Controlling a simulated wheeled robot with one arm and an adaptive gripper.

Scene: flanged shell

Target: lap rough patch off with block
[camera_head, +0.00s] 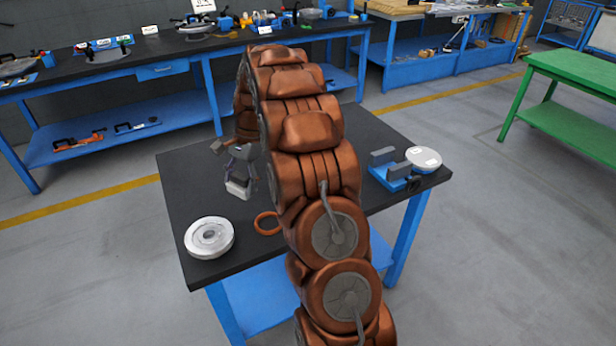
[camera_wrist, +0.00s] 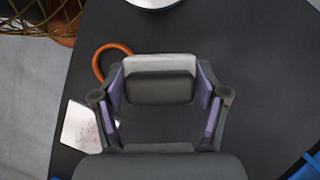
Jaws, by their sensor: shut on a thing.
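The flanged shell (camera_head: 209,237), a pale round stepped piece with a central hole, lies on the near left of the dark table. Its edge shows at the top of the wrist view (camera_wrist: 153,3). My gripper (camera_wrist: 160,92) is shut on a block (camera_wrist: 160,85), dark grey with a paler side, held between its two pads. In the head view the block (camera_head: 238,188) hangs over the table beyond the shell, apart from it. I cannot make out a rough patch on the shell.
An orange ring (camera_head: 267,223) lies right of the shell. A blue fixture with grey jaws (camera_head: 391,172) and a white round disc (camera_head: 423,159) stand at the table's right. The wrist view shows a pale plate (camera_wrist: 82,128). My arm hides the table's middle.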

